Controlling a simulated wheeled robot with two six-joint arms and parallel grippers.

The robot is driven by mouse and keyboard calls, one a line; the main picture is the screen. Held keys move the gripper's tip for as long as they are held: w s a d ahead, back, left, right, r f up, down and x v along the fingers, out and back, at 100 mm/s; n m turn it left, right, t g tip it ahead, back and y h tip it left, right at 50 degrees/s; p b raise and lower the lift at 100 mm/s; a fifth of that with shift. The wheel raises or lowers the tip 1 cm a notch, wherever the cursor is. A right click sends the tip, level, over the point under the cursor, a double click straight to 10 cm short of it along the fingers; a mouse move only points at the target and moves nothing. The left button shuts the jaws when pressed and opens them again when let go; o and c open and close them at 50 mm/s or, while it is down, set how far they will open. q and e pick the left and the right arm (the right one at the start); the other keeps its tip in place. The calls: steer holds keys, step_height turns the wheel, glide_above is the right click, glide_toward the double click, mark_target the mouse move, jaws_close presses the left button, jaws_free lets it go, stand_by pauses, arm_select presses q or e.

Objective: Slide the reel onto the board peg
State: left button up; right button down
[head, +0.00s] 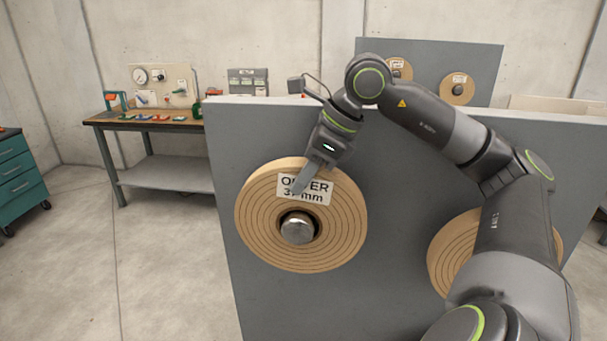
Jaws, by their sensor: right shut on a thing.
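A round tan reel (262,243) with dark ring lines and a white label, partly covered by my gripper, stands upright at the left part of the grey board (395,265). A shiny metal peg (298,229) shows in its centre hole, with a dark gap around it. How far the reel sits along the peg, and whether it touches the board, I cannot tell. My right gripper (302,184) reaches down from above and is shut on the reel's upper part, at the label. My left gripper is out of view.
A second tan reel (447,258) is at the board's right, partly hidden by my right arm. Another grey board (430,60) with smaller reels stands behind. A workbench (150,125) and a teal drawer cabinet (18,175) are at the left. The floor at left is clear.

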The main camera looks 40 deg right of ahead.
steer(key=c, duration=0.9)
jaws_free()
steer(key=shift+s+d+r, duration=0.1)
steer(key=shift+d+r, duration=0.05)
steer(key=shift+r, duration=0.1)
steer(key=b+v, duration=0.1)
steer(key=v, duration=0.6)
steer(key=shift+r, duration=0.1)
steer(key=p+v, duration=0.1)
steer(key=v, duration=0.8)
steer(key=shift+s+r, duration=0.2)
steer(key=shift+r, duration=0.05)
